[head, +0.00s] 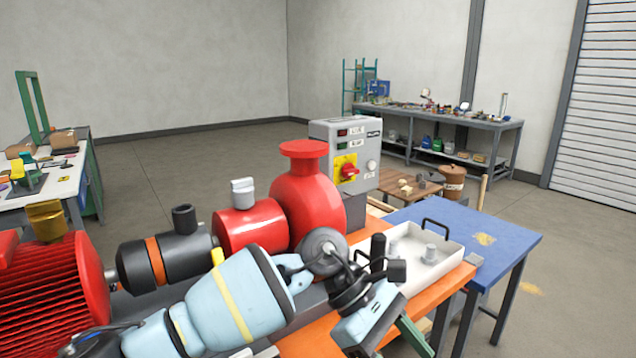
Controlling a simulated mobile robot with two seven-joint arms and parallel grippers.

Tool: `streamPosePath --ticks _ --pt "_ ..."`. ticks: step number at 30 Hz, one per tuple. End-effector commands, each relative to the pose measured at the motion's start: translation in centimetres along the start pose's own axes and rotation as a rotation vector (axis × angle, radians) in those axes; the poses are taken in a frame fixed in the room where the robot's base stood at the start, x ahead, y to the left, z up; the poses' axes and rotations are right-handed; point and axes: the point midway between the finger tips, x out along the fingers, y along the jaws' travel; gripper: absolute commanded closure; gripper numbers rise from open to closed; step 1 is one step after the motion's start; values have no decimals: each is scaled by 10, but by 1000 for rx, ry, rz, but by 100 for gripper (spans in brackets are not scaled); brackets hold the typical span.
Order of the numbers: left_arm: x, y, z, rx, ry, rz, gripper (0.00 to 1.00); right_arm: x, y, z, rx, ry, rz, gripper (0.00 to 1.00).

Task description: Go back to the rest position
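My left arm comes in from the lower left, pale blue with a yellow band. Its gripper (368,318) is at the lower middle, in front of the orange bench top (440,293) and the white tray (452,262). The fingers cannot be made out clearly, so I cannot tell whether they are open or hold anything. My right gripper is not in view. The red pump (306,200) stands behind my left arm, and the arm hides part of the pump skid.
A grey control box (340,137) with a red switch stands behind the pump. A red motor (55,290) is at the left. A blue table (500,240) stands right of the tray. A cluttered workbench (450,116) stands at the back wall. Open floor lies at the right.

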Motion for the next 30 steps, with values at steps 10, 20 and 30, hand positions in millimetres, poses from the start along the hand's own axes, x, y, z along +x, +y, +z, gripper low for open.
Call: streamPosePath --ticks 10,20,30 --pt "37 -12 43 -452 -699 116 42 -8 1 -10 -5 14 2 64" --pt "15 -21 18 -1004 -1316 168 42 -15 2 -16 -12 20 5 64" --pt "2 -68 -81 -1622 -1915 176 42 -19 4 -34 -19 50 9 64"
